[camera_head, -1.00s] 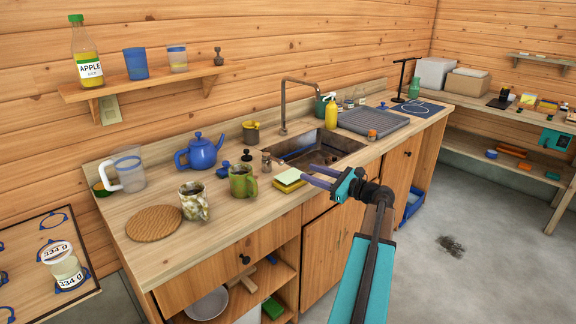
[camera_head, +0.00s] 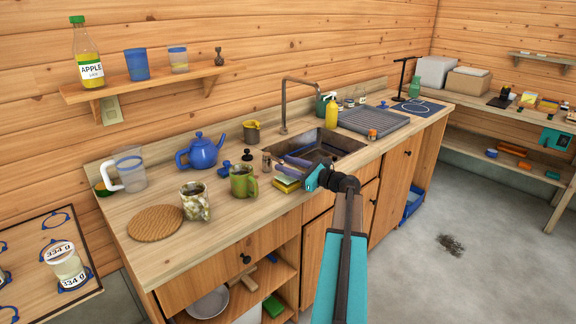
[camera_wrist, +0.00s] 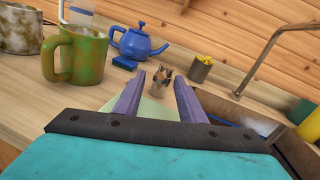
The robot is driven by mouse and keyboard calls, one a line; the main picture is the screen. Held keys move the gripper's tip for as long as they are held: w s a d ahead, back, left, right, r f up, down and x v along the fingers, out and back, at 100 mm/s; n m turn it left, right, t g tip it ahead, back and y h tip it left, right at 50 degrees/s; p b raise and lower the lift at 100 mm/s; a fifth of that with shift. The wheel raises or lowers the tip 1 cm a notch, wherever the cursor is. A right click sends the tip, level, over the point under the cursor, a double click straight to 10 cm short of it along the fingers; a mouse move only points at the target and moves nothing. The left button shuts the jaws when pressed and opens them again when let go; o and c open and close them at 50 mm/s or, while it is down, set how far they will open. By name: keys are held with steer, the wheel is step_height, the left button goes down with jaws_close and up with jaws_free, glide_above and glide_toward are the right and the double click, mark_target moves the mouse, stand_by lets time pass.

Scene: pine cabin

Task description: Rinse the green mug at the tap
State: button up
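The green mug (camera_head: 243,182) stands upright on the wooden counter, left of the sink (camera_head: 322,146). In the wrist view the mug (camera_wrist: 82,56) is at the upper left, green with brownish patches, its handle on the left side. The tap (camera_head: 284,104) is a bent metal pipe behind the sink; it also shows at the right of the wrist view (camera_wrist: 275,50). Nothing lies between the fingertips.
A yellow bottle (camera_head: 331,114) and a ribbed drainer (camera_head: 373,121) are beyond the sink.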

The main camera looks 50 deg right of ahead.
jaws_close()
